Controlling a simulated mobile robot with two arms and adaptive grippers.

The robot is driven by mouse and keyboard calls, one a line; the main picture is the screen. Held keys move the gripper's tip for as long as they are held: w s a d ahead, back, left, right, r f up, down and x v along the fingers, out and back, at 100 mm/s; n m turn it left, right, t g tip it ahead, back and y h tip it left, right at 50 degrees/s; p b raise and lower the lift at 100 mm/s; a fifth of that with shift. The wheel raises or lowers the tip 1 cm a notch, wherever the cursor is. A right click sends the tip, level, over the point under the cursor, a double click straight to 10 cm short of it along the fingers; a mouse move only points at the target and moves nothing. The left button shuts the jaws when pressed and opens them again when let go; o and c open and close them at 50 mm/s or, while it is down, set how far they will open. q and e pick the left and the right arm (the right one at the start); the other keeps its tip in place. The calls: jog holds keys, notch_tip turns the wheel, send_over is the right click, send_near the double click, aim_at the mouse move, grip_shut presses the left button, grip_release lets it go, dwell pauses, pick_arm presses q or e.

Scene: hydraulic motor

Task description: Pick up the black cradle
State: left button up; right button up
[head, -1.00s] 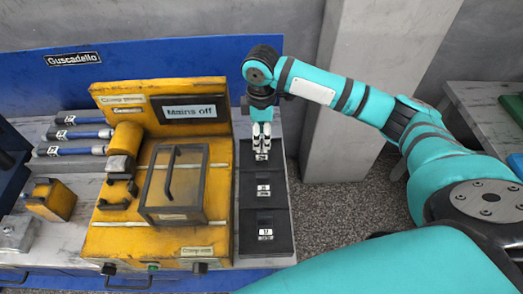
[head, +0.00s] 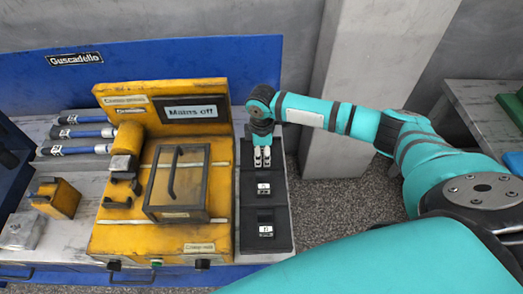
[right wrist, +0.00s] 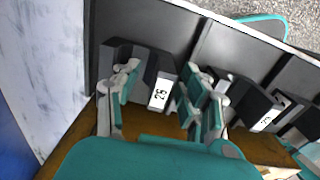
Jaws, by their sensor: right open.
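A row of black cradle pieces with white number labels lies in a long black tray (head: 246,215) to the right of the yellow machine. The middle cradle (head: 264,190) and the front cradle (head: 265,229) show in the head view. My right gripper (head: 262,156) points down over the far end of the tray and mostly hides the piece there. In the right wrist view my right gripper (right wrist: 160,84) is open, with its fingers on either side of the far black cradle (right wrist: 147,60), labelled 25. I cannot tell whether they touch it. My left gripper is not in view.
The yellow machine (head: 125,238) with a clear-lidded box (head: 178,185) and a "Mains off" panel (head: 192,112) stands left of the tray. Blue-and-silver cylinders (head: 80,132) lie further left. A blue back panel (head: 50,95) rises behind.

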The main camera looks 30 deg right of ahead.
grip_shut()
jog(key=shift+r, duration=0.1)
dwell(0.4)
